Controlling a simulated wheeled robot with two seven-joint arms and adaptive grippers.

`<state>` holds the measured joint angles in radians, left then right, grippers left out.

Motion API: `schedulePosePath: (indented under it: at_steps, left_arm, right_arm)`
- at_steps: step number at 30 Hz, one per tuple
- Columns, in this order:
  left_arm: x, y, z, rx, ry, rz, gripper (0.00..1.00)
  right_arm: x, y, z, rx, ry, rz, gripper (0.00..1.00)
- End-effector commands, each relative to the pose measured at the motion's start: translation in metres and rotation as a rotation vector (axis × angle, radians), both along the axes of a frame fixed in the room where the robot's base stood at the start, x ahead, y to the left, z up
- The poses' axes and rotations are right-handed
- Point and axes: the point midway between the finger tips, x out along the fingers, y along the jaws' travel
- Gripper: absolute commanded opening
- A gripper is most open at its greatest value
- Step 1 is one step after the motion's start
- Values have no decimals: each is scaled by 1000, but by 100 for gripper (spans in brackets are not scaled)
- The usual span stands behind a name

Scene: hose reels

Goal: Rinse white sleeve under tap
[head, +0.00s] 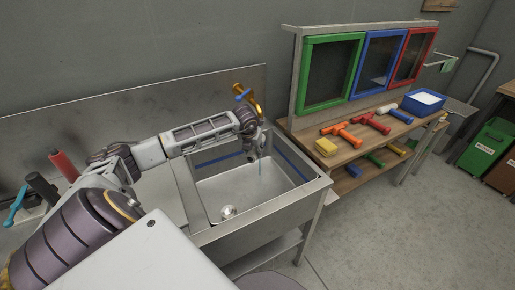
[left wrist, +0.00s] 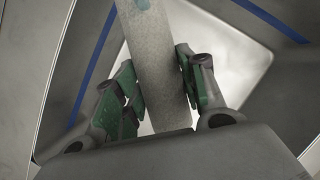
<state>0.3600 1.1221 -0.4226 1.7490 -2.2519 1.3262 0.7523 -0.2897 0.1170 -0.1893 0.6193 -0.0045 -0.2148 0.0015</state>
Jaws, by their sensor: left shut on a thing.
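My left gripper (head: 254,150) is over the sink basin (head: 245,190), just below the brass tap (head: 257,104) with its blue handle. In the left wrist view my left gripper (left wrist: 163,88) has its green-padded fingers on both sides of a long pale grey-white piece (left wrist: 158,65), which looks like the white sleeve. A small blue mark shows near its top edge. In the head view the held piece is mostly hidden by the gripper. A thin bluish vertical line below the gripper may be water. My right gripper is not in view.
A wooden bench (head: 343,158) right of the sink holds a yellow sponge (head: 326,147), several coloured T-shaped tools and a blue tub (head: 424,102). Framed green, blue and red panes stand behind.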

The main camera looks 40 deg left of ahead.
Motion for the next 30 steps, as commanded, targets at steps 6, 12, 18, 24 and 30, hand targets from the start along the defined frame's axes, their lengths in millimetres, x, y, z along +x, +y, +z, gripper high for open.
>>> schedulePosePath:
  at_steps: [6, 12, 18, 24, 30]
  left_arm:
    - [0, -1, 0, 0, 0, 0, 16]
    - [-3, -8, 3, 0, 0, -1, 16]
    - [-8, -19, 7, 1, -1, -1, 16]
    - [-12, -30, 10, 0, 0, 0, 16]
    - [-16, -40, 13, 0, 0, -1, 16]
  right_arm:
    - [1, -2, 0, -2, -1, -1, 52]
    - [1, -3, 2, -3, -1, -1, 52]
    - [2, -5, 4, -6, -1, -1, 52]
    - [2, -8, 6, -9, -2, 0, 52]
    - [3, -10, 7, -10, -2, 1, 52]
